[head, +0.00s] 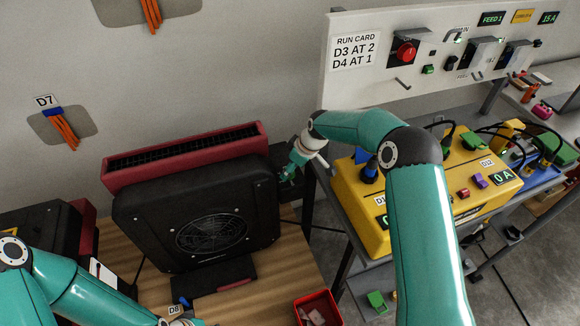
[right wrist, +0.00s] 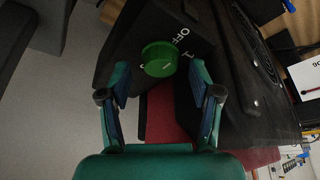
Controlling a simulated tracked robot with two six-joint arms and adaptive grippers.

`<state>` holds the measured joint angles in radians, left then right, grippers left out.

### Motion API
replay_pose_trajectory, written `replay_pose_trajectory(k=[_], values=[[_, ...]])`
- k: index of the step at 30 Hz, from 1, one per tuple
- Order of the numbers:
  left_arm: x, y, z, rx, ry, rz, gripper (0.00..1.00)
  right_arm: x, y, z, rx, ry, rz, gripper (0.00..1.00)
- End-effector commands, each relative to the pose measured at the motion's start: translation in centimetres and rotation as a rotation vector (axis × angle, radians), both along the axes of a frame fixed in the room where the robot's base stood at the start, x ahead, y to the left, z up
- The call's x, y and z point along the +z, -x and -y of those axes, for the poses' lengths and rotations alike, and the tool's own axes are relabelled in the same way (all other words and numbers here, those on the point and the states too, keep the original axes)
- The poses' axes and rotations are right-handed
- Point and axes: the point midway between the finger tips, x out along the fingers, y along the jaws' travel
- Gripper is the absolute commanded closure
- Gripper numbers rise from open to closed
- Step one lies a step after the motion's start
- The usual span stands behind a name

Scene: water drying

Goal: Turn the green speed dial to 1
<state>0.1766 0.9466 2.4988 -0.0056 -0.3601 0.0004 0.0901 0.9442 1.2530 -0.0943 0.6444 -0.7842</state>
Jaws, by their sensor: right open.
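The green speed dial (right wrist: 158,60) is in the right wrist view, on the dark side face of the black blower (head: 150,230). The lettering "OFF" and a "1" are printed beside it. My right gripper (right wrist: 160,82) is open, its two fingers spread below the dial in that view, with nothing between them. I cannot tell whether either finger touches the dial. In the head view my right gripper (head: 287,175) is at the blower's right side, and the dial is hidden there. My left gripper (head: 184,321) is cut off at the bottom edge, near the D8 label.
A red-framed vent unit (head: 185,143) stands behind the blower. A yellow power box (head: 358,205) stands on the grey cart to the right. A red bin (head: 318,305) is at the front of the wooden surface. A run card (head: 354,50) reads D3 AT 2, D4 AT 1.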

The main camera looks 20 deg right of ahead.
Motion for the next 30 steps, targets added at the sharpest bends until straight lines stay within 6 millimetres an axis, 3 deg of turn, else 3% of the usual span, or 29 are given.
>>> replay_pose_trajectory(k=[5, 14, 24, 30], values=[[0.35, 0.0, 0.0, 0.0, 0.0, 0.0, 0.6, -1.13, -0.33, -0.27, 0.0, 0.0, 0.0, 0.36], [0.32, 0.01, 0.0, 0.0, 0.0, 0.0, 0.6, -1.29, -0.37, -0.28, -0.001, 0.0, 0.0, 0.36], [0.33, 0.0, 0.0, 0.0, 0.0, 0.0, 0.6, -1.27, -0.35, -0.25, -0.001, 0.0, 0.0, 0.93], [0.17, 0.0, 0.0, 0.0, 0.0, 0.0, 0.6, -1.32, -0.34, -0.22, -0.009, 0.0, 0.0, 0.96]])
